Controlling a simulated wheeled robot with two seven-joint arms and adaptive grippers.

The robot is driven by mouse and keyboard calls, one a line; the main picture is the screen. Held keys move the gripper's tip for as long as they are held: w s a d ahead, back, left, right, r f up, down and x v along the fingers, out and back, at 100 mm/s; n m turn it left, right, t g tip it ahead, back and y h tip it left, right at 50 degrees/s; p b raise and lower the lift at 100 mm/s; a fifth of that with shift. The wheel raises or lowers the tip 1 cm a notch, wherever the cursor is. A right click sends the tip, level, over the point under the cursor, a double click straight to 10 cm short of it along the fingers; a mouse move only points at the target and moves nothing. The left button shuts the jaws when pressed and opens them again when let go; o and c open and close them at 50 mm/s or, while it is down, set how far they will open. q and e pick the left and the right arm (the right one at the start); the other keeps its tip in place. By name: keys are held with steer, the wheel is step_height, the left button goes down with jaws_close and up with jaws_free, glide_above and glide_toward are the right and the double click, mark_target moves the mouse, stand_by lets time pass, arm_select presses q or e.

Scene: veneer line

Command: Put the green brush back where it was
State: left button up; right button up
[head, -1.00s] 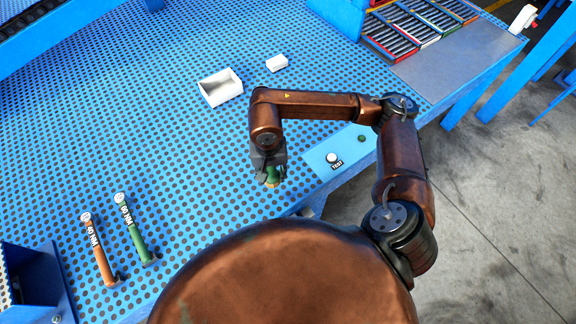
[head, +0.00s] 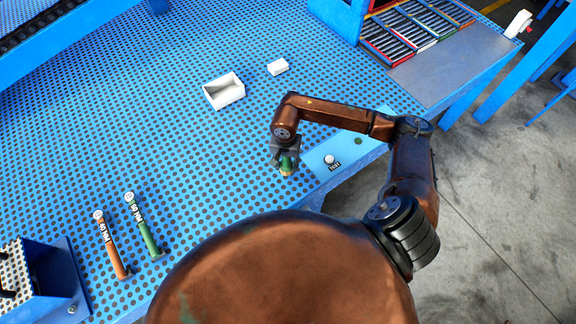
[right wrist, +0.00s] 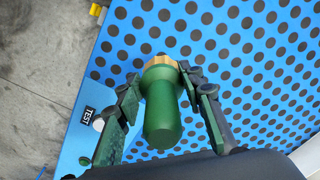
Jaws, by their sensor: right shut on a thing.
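The green brush (head: 287,163) is in my right gripper (head: 286,160), at the blue perforated table's front edge, left of the TEST plate. In the right wrist view the brush (right wrist: 164,108) has a green rounded handle and a tan ring at its far end. The fingers of my right gripper (right wrist: 165,95) are on both sides of it, shut on it. Whether the brush's far end touches the table cannot be told. My left gripper is not in view.
A light blue plate with a white button (head: 329,159) lies right of the gripper. An orange tool (head: 113,247) and a green tool (head: 145,228) lie at left. The table between is clear.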

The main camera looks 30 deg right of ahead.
mark_target(288, 168)
steer(key=shift+w+d+f, duration=0.3)
steer(key=shift+d+f, duration=0.05)
steer(key=shift+f, duration=0.2)
steer(key=f, duration=0.1)
steer(key=f+p, duration=0.2)
steer(key=shift+w+d, duration=0.15)
steer(key=shift+d, duration=0.1)
steer(key=shift+f, duration=0.4)
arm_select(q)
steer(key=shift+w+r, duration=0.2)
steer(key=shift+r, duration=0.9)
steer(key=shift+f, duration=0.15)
arm_select(e)
steer(key=shift+f, duration=0.1)
steer(key=shift+f+b, duration=0.15)
steer(key=shift+b, duration=0.15)
steer(key=o, duration=1.4)
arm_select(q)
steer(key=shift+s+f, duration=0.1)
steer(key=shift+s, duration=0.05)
arm_select(e)
steer(key=shift+r, duration=0.2)
